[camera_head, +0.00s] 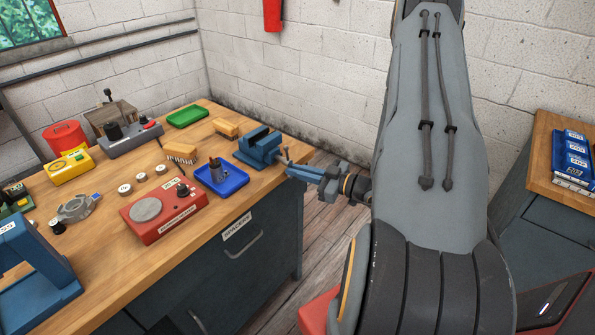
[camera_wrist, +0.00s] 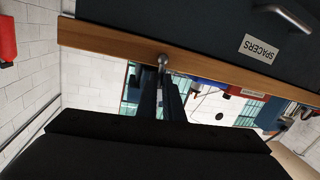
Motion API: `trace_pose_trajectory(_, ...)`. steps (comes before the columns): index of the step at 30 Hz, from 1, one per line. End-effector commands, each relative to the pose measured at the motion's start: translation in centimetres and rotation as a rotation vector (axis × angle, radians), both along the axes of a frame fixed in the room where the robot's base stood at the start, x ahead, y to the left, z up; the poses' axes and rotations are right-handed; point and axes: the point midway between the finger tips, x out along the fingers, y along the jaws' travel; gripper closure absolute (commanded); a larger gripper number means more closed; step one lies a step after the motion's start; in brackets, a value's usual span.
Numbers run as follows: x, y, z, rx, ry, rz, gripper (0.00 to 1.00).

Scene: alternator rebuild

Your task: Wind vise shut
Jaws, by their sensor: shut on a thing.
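The blue vise (camera_head: 259,147) is mounted at the right corner of the wooden workbench (camera_head: 120,262). My gripper (camera_head: 292,167) reaches in from the right, level with the bench edge, and is shut at the vise's handle. In the wrist view my dark fingers (camera_wrist: 161,84) close on the grey metal handle (camera_wrist: 163,60), whose rounded end shows just beyond the fingertips. The rest of the handle is hidden.
A blue tray (camera_head: 232,187) holding a dark cup, brushes (camera_head: 180,152) and a red tester (camera_head: 160,212) stand near the vise. A drawer labelled SPACERS (camera_wrist: 262,48) is below the bench top. Floor (camera_head: 318,220) is open right of the bench.

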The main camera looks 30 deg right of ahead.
Motion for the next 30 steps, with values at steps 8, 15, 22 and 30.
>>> trace_pose_trajectory(8,0.0,0.0,0.0,-0.001,-0.001,0.0,0.74)
trace_pose_trajectory(15,0.0,0.0,0.0,-0.001,-0.001,0.0,0.74)
trace_pose_trajectory(22,-1.7,-1.2,0.1,-0.001,-0.001,-0.004,0.74)
trace_pose_trajectory(30,-5.2,-3.2,0.4,-0.001,-0.001,-0.004,0.74)
